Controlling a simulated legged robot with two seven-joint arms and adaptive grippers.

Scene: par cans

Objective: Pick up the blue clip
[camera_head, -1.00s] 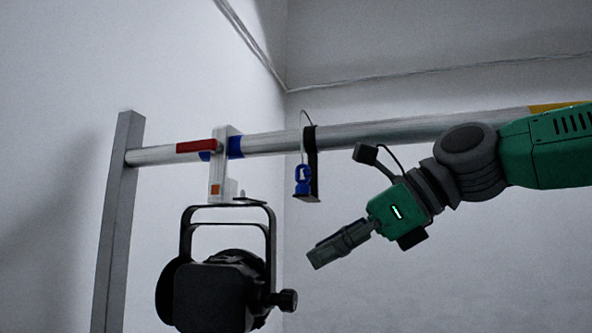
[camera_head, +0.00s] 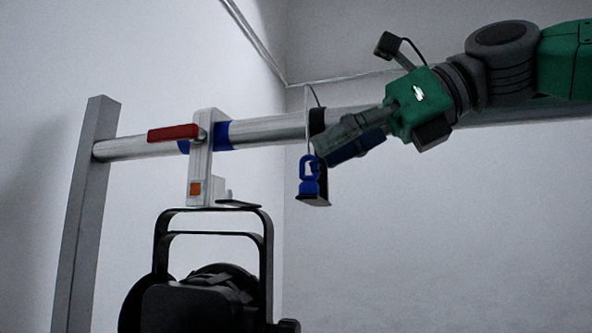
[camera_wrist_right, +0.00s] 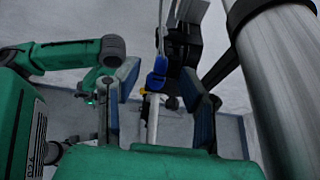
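The blue clip (camera_head: 309,176) hangs on a thin cable from the horizontal pipe, beside a black strap with a small foot. My right gripper (camera_head: 322,152) is close to the clip, just right of its upper part in the head view. In the right wrist view the blue clip (camera_wrist_right: 157,76) appears between the two spread fingers of my right gripper (camera_wrist_right: 160,88), with gaps on both sides. The fingers are open and hold nothing. A green arm of mine shows at the left of the wrist view; its fingers cannot be made out.
The metal pipe (camera_head: 270,131) runs behind my right gripper; it also fills the right of the wrist view (camera_wrist_right: 285,80). A white clamp (camera_head: 201,165) with a red lever holds a black par can (camera_head: 200,305). A grey post (camera_head: 82,215) stands left. Space below the clip is free.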

